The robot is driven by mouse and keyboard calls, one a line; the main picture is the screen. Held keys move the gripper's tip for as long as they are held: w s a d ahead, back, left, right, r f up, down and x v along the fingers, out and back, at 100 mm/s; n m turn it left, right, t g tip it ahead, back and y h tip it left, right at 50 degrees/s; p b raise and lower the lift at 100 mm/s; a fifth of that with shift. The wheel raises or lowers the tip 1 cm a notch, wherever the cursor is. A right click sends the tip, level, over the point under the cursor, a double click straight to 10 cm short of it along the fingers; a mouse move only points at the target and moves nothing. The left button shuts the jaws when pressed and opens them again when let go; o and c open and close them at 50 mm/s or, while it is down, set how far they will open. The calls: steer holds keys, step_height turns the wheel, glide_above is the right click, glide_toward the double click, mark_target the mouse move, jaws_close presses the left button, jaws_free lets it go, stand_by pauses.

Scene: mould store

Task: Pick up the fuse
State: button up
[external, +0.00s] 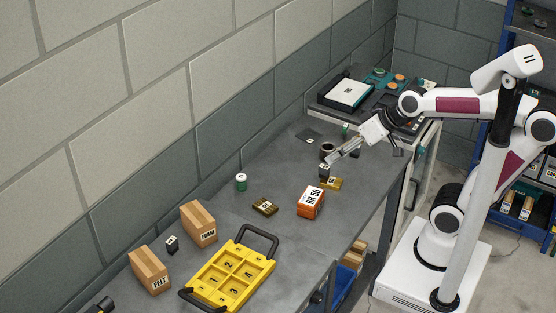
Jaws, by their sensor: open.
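No item is clearly readable as the fuse at this size. Small candidates on the grey bench include a green-and-white cylinder (241,182), a dark block with a white label (172,244), a similar dark block (324,171) and a brass-coloured piece (331,183). My gripper (334,158) is open above the far part of the bench, fingers pointing down and left. In the picture it is close to the dark block, the brass-coloured piece and a dark round item (326,149). I see nothing between its fingers, and cannot tell its exact height.
An orange box (311,201) and another brass-coloured piece (265,207) lie mid-bench. A yellow tray (265,266) with numbered compartments and black handles lies nearer. Cardboard boxes, foam (199,224) and felt (149,270), stand left. The block wall (150,110) borders the bench.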

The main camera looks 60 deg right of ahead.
steer(key=w+a+r+m+t, duration=0.2)
steer(key=w+a+r, duration=0.1)
steer(key=w, duration=0.7)
steer(key=w+d+f+m+t+h, duration=0.1)
steer(key=w+d+f+m+h, duration=0.2)
steer(key=w, duration=0.5)
steer(key=w+d+m+t+h, duration=0.2)
steer(key=w+m, duration=0.2)
steer(key=w, duration=0.5)
steer(key=w+d+f+m+g+h, duration=0.1)
steer(key=d+f+m+g+h, duration=0.1)
steer(key=d+f+m+h, duration=0.3)
steer(key=m+g+h, duration=0.3)
steer(key=g+h, duration=0.3)
steer(key=g, duration=0.5)
glide_toward(324, 172)
steer(key=d, duration=0.1)
steer(key=w+d, duration=0.1)
steer(key=d, duration=0.1)
steer(key=shift+w+d+f, duration=0.1)
steer(key=shift+w+f, duration=0.3)
steer(key=shift+s, duration=0.25)
steer(key=shift+d+f, duration=0.1)
